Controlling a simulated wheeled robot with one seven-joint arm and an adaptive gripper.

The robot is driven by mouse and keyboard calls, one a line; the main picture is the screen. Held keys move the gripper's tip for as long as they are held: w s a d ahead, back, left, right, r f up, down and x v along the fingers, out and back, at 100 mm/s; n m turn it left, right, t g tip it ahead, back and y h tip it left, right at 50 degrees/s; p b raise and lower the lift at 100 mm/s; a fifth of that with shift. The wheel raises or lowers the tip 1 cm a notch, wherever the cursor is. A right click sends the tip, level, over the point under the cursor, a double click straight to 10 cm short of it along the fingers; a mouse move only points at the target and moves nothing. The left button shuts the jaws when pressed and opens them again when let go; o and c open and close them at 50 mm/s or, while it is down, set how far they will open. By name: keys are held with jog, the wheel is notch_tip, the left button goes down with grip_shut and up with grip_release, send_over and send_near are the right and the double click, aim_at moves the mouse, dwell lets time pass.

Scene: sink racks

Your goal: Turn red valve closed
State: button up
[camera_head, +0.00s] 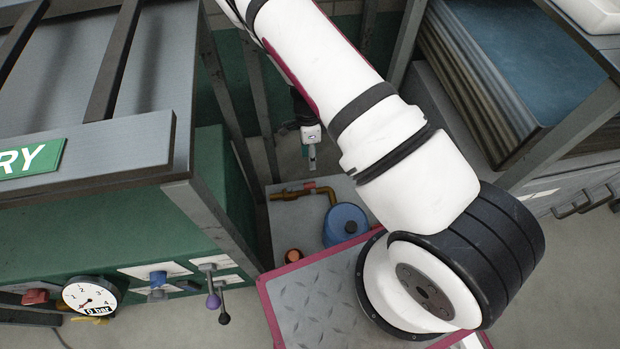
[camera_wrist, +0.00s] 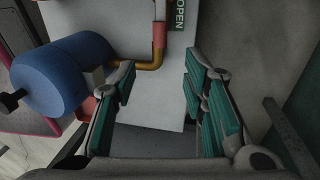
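A small red valve piece (camera_head: 309,186) sits on a brass pipe (camera_head: 290,195) on a grey surface behind a blue tank (camera_head: 346,222). In the wrist view the red piece (camera_wrist: 159,35) lies in line with the pipe, beside a green label reading OPEN (camera_wrist: 180,14). My gripper (camera_head: 312,163) hangs over this surface near the pipe. In the wrist view its green-padded fingers (camera_wrist: 161,68) are spread wide, with nothing between them. The red piece lies ahead of the gap, apart from the fingers.
The blue tank (camera_wrist: 62,75) is close to the left finger. Grey rack posts (camera_head: 258,105) stand left of my arm. A green-panelled counter (camera_head: 120,235) carries a gauge (camera_head: 91,297), levers and another red knob (camera_head: 36,297). Shelves with stacked sheets (camera_head: 480,75) stand right.

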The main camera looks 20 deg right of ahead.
aim_at(312, 183)
jog(key=f+b, duration=0.1)
jog(key=f, duration=0.3)
jog(key=s+f+b, duration=0.1)
jog(key=f+b, duration=0.1)
jog(key=f, duration=0.2)
jog(key=s+f+b, duration=0.1)
jog(key=f, duration=0.3)
jog(key=shift+s+a, duration=0.15)
jog(key=shift+a, duration=0.1)
jog(key=shift+c, duration=0.4)
grip_shut()
